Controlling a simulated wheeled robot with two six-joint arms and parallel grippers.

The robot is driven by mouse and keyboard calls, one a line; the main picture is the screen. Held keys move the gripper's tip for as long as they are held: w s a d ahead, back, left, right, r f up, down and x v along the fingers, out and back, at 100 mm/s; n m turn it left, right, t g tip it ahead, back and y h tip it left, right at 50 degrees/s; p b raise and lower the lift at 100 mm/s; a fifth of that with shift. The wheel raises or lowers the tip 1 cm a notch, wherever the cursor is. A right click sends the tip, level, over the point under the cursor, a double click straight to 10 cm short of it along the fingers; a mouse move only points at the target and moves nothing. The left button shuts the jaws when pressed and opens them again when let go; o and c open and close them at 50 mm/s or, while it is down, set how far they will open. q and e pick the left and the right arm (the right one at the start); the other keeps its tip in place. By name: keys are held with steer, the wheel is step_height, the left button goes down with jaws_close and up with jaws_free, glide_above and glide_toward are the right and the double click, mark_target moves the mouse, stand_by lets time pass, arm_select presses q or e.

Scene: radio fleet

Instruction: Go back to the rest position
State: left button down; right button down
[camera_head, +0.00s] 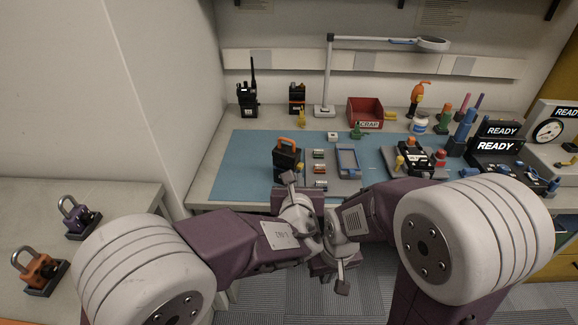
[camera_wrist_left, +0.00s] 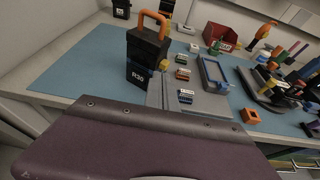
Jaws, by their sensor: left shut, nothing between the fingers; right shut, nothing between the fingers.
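My left gripper (camera_head: 288,178) is shut and empty in the head view. It points up at the front edge of the blue mat, just below a black radio with an orange handle (camera_head: 287,157). My right gripper (camera_head: 342,287) is shut and empty, lower down, pointing down in front of the bench over the floor. The two wrists are close together and overlap in the picture. In the left wrist view the same radio (camera_wrist_left: 147,57), marked R30, stands upright on the mat.
The blue mat (camera_head: 237,165) also carries a grey tray (camera_head: 347,160) and small coloured blocks. A red bin (camera_head: 366,113), a desk lamp (camera_head: 328,75) and two more radios stand behind. READY displays (camera_head: 495,147) are at right. Padlocks (camera_head: 77,215) sit on the left table.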

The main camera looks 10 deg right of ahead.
arm_select(q)
steer(key=s+a+f+n+g+y, duration=0.25)
steer(key=a+f+n+y, duration=0.2)
steer(key=a+n, duration=0.65)
steer(key=s+a+f+n+g+y, duration=0.1)
steer(key=a+f+n+g+y, duration=0.4)
steer(key=a, duration=1)
steer(key=s+a+f+n+g+h, duration=0.2)
steer(key=s+a+f+n+h, duration=0.15)
steer(key=s+n, duration=0.55)
steer(key=s+a+f+n+g+h, duration=0.25)
steer(key=s+a+n, duration=0.2)
steer(key=n, duration=0.75)
step_height(320, 180, up, 16)
steer(key=s+d+n+p, duration=0.1)
steer(key=n+p, duration=0.1)
steer(key=p, duration=1.4)
steer(key=shift+s+p, duration=0.15)
steer(key=shift+p, duration=0.25)
steer(key=shift+d, duration=0.1)
